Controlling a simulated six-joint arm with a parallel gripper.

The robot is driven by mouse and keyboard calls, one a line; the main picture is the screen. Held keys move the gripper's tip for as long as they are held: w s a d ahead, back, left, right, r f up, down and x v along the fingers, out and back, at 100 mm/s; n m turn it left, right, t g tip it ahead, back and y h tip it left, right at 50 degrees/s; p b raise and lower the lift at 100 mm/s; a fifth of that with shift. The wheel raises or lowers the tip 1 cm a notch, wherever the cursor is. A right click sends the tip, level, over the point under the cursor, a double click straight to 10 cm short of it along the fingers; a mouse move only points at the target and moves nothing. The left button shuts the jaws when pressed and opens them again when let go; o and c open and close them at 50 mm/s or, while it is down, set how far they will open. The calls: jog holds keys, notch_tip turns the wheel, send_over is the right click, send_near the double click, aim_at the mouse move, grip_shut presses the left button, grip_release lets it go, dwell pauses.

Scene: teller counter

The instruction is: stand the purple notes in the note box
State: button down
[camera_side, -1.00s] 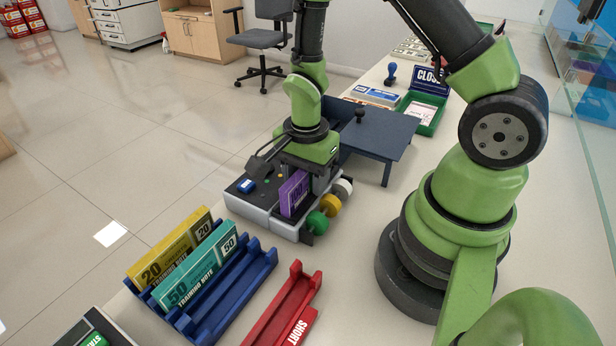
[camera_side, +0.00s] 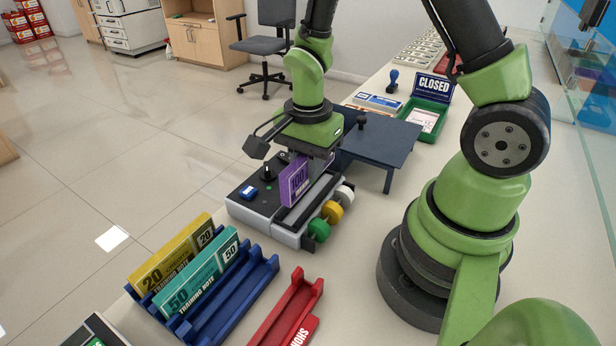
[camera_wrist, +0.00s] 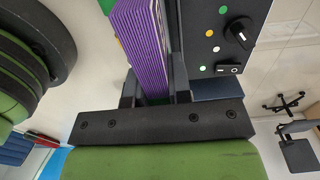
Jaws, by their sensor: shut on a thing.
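The purple notes (camera_side: 294,182) are a thick upright bundle marked 100, seen above the grey and black counting machine (camera_side: 262,212). My gripper (camera_side: 303,165) is shut on the bundle from above. In the wrist view the purple notes (camera_wrist: 142,45) stand between my gripper's fingers (camera_wrist: 154,88). The blue note box (camera_side: 232,290) is at the lower left, with several slots. A yellow 20 bundle (camera_side: 172,256) and a teal 50 bundle (camera_side: 200,272) stand in its left slots. Its right slots look empty.
A red holder (camera_side: 287,315) marked SHORT lies right of the note box. Green, yellow and white rollers (camera_side: 333,211) line the machine's front. A dark blue stand (camera_side: 378,140) is behind, with a green tray (camera_side: 425,117) and CLOSED sign (camera_side: 433,86) beyond.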

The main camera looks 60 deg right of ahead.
notch_tip(320, 180, up, 4)
jog(key=shift+r, duration=0.25)
jog(key=shift+w+d+r, duration=0.1)
jog(key=shift+w+r, duration=0.05)
jog(key=shift+r, duration=0.2)
jog(key=w+d+f, duration=0.3)
jog(key=w+d, duration=0.1)
jog(key=d, duration=0.7)
jog(key=w+d+f, duration=0.2)
jog(key=w+d, duration=0.3)
jog(key=d, duration=0.5)
jog(key=shift+d+f, duration=0.35)
jog(key=shift+f, duration=0.05)
jog(key=shift+w, duration=0.1)
jog(key=shift+f, duration=3.55)
jog(key=c, duration=1)
grip_release()
jog(key=shift+o, duration=0.2)
